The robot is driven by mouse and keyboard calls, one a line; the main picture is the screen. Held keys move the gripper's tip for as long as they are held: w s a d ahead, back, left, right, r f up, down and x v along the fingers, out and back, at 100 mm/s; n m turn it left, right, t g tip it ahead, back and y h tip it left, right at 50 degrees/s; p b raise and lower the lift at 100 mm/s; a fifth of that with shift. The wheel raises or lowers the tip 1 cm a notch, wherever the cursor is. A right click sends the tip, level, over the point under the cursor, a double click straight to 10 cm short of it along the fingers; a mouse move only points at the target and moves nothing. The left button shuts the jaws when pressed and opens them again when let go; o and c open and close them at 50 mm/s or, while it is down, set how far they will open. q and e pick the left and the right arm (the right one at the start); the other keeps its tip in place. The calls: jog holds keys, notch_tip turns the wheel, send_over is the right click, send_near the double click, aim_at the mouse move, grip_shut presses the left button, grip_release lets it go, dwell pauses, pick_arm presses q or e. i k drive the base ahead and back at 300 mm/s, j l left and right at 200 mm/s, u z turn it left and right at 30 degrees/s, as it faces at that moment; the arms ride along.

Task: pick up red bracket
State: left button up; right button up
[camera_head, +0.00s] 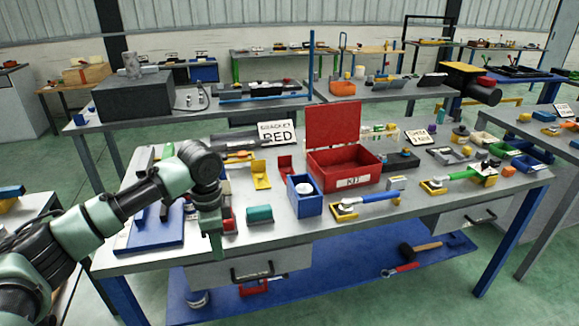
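The red bracket (285,167) is a small L-shaped piece standing on the workbench, between a yellow bracket (261,175) and the red box. A sign (277,132) reading "BRACKET RED" stands behind it. My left gripper (213,240) points down at the bench's front left, to the left of and nearer than the red bracket, and apart from it. Its fingers are seen edge-on, so I cannot tell whether they are open. A small red block (229,223) shows just right of the fingers, partly hidden. My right gripper is not in view.
An open red box (351,182) labelled "KIT" stands right of the bracket. A blue bin (304,203) and a teal block (259,214) lie in front. A blue board (155,239) is at the left. Tools crowd the bench's right side.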

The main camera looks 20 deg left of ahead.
aim_at(285, 162)
jog(key=i, duration=1.85)
